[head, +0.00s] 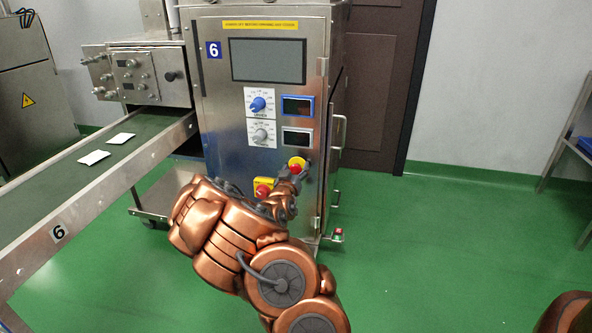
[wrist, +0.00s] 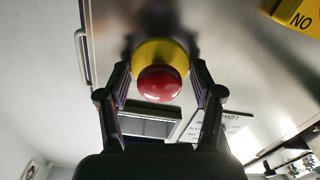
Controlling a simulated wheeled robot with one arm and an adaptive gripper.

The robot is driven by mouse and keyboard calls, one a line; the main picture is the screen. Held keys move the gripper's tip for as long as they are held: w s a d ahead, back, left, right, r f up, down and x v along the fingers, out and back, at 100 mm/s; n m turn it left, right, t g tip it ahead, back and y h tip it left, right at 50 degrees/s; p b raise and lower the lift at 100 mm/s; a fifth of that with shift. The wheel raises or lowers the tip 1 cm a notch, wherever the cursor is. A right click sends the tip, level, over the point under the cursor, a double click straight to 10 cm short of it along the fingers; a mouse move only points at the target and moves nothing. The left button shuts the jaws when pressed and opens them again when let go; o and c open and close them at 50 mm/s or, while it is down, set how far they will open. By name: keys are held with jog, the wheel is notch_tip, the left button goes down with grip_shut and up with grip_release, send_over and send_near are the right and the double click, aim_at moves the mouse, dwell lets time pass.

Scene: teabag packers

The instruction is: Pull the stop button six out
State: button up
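Machine six (head: 225,120) is a steel cabinet with a blue "6" label (head: 214,50). A red mushroom button on a yellow round base (head: 297,164) sits on its front, below the dials and displays. In the wrist view the red button cap (wrist: 160,83) lies between my fingertips, with the yellow base (wrist: 160,52) behind it. My gripper (wrist: 160,82) is open, with one finger on each side of the cap and small gaps visible. In the head view my gripper (head: 294,174) is at the button and partly covers its lower side.
A second red button on a yellow box (head: 263,189) sits lower left, partly behind my arm. A blue dial (head: 257,104) and a grey dial (head: 261,136) are above. A conveyor (head: 70,170) with two white packets (head: 95,157) runs left. Green floor is clear at right.

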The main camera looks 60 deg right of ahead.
jog(key=shift+r, duration=0.1)
grip_shut()
jog(key=shift+o, duration=0.5)
grip_release()
jog(key=shift+v, duration=3.75)
